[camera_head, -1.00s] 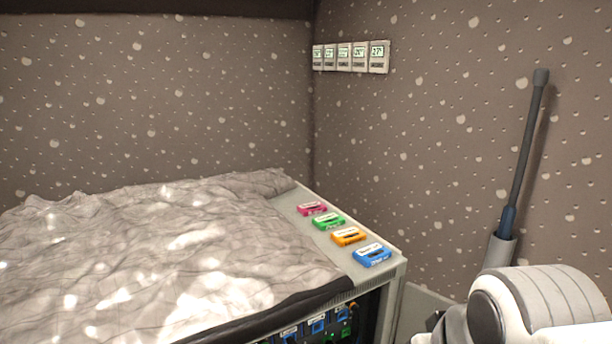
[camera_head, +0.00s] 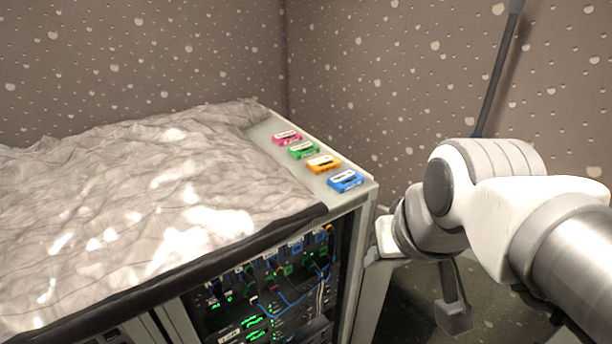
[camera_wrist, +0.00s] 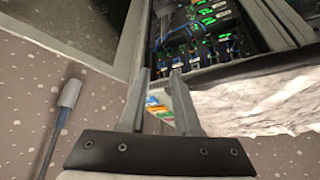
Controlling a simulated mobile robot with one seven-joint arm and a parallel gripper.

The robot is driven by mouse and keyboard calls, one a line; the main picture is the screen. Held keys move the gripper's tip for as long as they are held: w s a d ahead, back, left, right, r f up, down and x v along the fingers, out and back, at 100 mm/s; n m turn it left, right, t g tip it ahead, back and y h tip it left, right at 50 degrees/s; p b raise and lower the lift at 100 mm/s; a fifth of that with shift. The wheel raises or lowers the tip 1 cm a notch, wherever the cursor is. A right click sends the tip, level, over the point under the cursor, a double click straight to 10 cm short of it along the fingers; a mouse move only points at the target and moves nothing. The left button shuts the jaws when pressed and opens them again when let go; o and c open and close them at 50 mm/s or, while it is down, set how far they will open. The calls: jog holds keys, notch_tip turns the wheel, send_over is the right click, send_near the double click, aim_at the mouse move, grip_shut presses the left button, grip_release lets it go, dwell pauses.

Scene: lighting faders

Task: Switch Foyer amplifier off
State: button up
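An equipment rack (camera_head: 345,275) stands with its open front facing me. Inside are stacked units with green lights, blue plugs and cables (camera_head: 285,290); the wrist view shows these lit units (camera_wrist: 205,35) at upper right. The labels are too small to read, so I cannot tell which unit is the Foyer amplifier or see its switch. My gripper (camera_wrist: 159,72) is open and empty in the wrist view, its fingers apart in front of the rack's edge. In the head view my arm is at right beside the rack, and the fingers cannot be made out clearly.
A crumpled grey cover (camera_head: 130,190) lies over the rack top. Pink (camera_head: 287,138), green (camera_head: 304,150), orange (camera_head: 323,164) and blue (camera_head: 346,181) cassettes lie along its right edge. A dark rod (camera_head: 497,70) stands by the right wall. Walls close off the back and right.

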jog(key=shift+m, duration=0.3)
jog(key=w+f, duration=0.1)
jog(key=w+f+b, duration=0.1)
jog(key=w+f, duration=0.1)
jog(key=shift+w+a+b, duration=0.2)
jog(key=shift+a+b, duration=0.1)
grip_shut()
jog(key=w+f+m+g+y+b, duration=0.15)
jog(key=w+f+m+b, duration=0.55)
jog(key=w+f, duration=1.35)
jog(key=w+d+f+m+b, duration=0.1)
jog(key=d+f+b, duration=0.1)
jog(key=f, duration=1)
jog(key=w+d+f+m+b, duration=0.1)
jog(key=f+b, duration=0.3)
jog(key=f, duration=0.7)
jog(key=w+d+f+m+b, duration=0.2)
jog(key=f+b, duration=0.1)
jog(key=f, duration=0.9)
jog(key=shift+d+f+g+b, duration=0.3)
jog(key=shift+f+g+b, duration=0.05)
jog(key=shift+g, duration=0.1)
